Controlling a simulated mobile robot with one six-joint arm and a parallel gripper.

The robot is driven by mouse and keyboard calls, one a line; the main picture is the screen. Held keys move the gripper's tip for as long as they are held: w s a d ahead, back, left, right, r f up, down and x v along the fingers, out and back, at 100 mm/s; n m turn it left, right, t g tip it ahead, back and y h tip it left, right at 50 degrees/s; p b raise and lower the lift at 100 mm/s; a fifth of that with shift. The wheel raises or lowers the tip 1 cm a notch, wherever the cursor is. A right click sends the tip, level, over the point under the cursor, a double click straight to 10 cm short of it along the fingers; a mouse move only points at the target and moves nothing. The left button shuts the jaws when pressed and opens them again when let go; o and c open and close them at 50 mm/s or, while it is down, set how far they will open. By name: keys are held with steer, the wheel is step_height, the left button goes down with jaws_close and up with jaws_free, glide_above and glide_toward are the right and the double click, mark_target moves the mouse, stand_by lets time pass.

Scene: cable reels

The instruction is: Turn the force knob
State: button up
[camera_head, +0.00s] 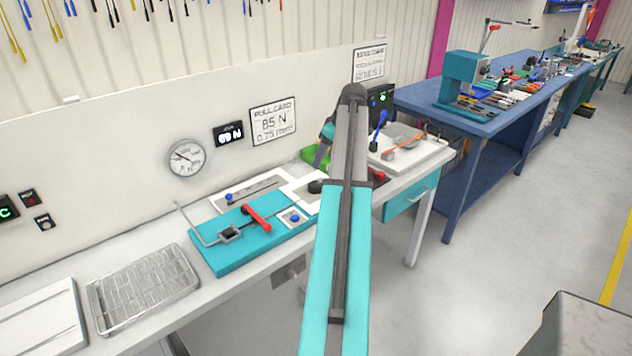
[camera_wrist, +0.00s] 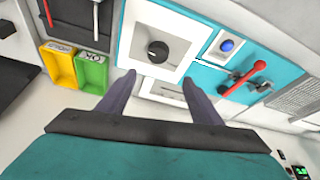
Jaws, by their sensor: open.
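The force knob, a round black dial (camera_wrist: 158,50) on a white plate (camera_wrist: 178,24), is in the upper middle of the wrist view. The knob (camera_head: 315,187) shows in the head view, just left of my arm, which covers part of its plate. My gripper (camera_wrist: 159,80) is open, with its two dark fingers apart and nothing between them. In the wrist picture the fingertips lie just below the knob, one to each side, and do not appear to touch it. In the head view my gripper is mostly hidden behind my arm.
A teal fixture (camera_head: 262,238) with a red lever (camera_head: 257,217) and blue buttons stands beside the knob. Yellow (camera_wrist: 59,64) and green (camera_wrist: 93,72) bins sit on the other side. A wire tray (camera_head: 143,287) lies at the bench's left. A wall card (camera_head: 273,121) reads "85 N".

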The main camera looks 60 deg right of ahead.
mark_target(315, 184)
steer(key=shift+s+d, duration=0.2)
steer(key=shift+s, duration=0.1)
steer(key=shift+f, duration=0.15)
steer(key=shift+p+x, duration=2.2)
steer(key=shift+x, duration=4.5)
steer(key=shift+d, duration=0.15)
steer(key=c, duration=1.1)
steer(key=shift+o, duration=0.2)
steer(key=shift+f+m+b, duration=0.1)
steer(key=shift+m+b, duration=0.2)
steer(key=shift+b, duration=0.1)
